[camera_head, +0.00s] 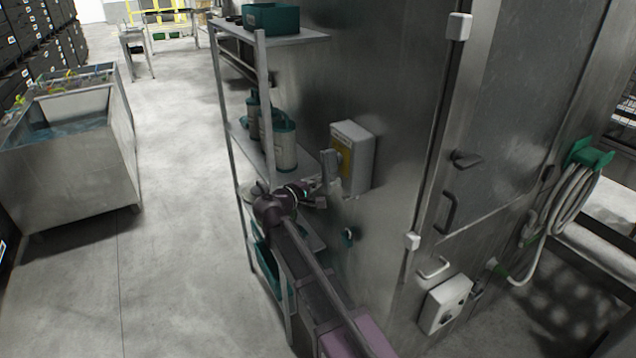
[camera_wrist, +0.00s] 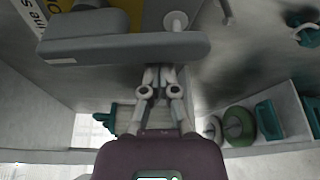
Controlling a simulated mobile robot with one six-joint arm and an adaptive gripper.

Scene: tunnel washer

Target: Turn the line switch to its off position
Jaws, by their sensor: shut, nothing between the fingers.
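The line switch is a pale box (camera_head: 356,156) with a yellow plate on the steel wall, and its grey handle (camera_head: 329,165) sticks out at the front left. In the wrist view the handle (camera_wrist: 110,49) is a long grey bar lying across the upper middle, with part of the yellow plate (camera_wrist: 112,12) behind it and cut-off lettering at the left. My gripper (camera_head: 332,190) is just below the handle. In the wrist view my gripper (camera_wrist: 160,74) is shut and empty, its tips at the bar's lower edge. I cannot tell whether they touch it.
A metal shelf rack (camera_head: 262,95) with canisters (camera_head: 284,143) and a green bin (camera_head: 270,18) stands close left of the switch. Right of it are a vertical rod, door handles and a hose (camera_head: 562,205). A water-filled tank (camera_head: 70,160) stands left; open floor lies between.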

